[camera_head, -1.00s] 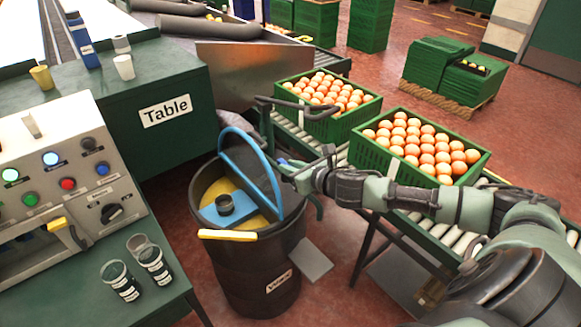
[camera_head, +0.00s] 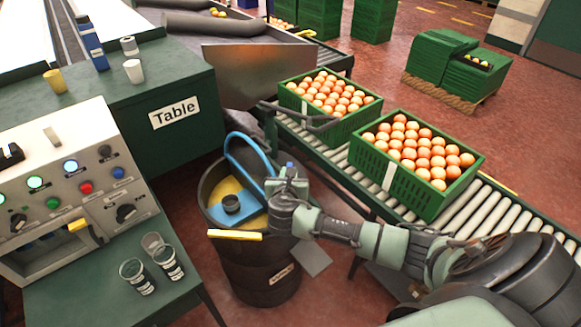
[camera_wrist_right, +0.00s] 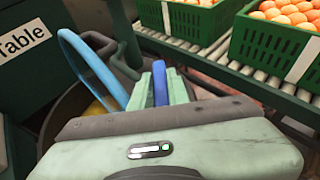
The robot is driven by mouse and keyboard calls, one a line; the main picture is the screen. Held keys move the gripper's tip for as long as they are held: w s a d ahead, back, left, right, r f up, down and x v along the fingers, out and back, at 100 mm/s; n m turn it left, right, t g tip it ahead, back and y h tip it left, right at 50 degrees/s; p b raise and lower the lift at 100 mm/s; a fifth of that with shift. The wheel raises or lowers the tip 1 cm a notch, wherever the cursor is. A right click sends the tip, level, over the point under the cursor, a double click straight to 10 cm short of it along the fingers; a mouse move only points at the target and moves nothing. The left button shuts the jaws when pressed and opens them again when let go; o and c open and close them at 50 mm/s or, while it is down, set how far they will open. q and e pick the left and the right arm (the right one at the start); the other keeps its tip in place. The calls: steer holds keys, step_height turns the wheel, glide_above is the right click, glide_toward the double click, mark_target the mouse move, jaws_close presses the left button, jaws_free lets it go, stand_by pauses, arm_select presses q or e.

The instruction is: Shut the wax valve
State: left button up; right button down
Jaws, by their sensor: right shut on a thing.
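The black wax drum (camera_head: 258,268) stands on the floor between the table and the conveyor. Yellow wax (camera_head: 225,188) shows inside, with a blue plate and dark round cap (camera_head: 231,202) on top. A blue hoop (camera_head: 238,141) arches over the drum and also shows in the right wrist view (camera_wrist_right: 82,55). A yellow bar (camera_head: 235,234) lies across the near rim. My right gripper (camera_head: 289,176) is at the drum's right side, its fingers (camera_wrist_right: 160,92) shut on a narrow blue lever (camera_wrist_right: 159,82). Whether this lever is the valve's handle cannot be told. My left gripper is out of view.
Two green crates of oranges (camera_head: 397,180) (camera_head: 293,92) stand on the roller conveyor (camera_head: 470,212) to the right. A dark bent pipe (camera_head: 310,128) is close behind the gripper. The green table (camera_head: 190,146) and a control panel (camera_head: 75,198) are left.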

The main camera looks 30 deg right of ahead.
steer(key=shift+w+a+r+m+g+h+p, duration=0.1)
steer(key=shift+m+g+h+p, duration=0.15)
steer(key=shift+m+g+h, duration=0.2)
steer(key=shift+w+a+m+g+h+p, duration=0.1)
steer(key=shift+m+g+h+p, duration=0.2)
steer(key=shift+m+h, duration=0.25)
steer(key=shift+d, duration=0.1)
steer(key=c, duration=1.4)
jaws_free()
steer(key=shift+s, duration=0.1)
steer(key=shift+o, duration=0.2)
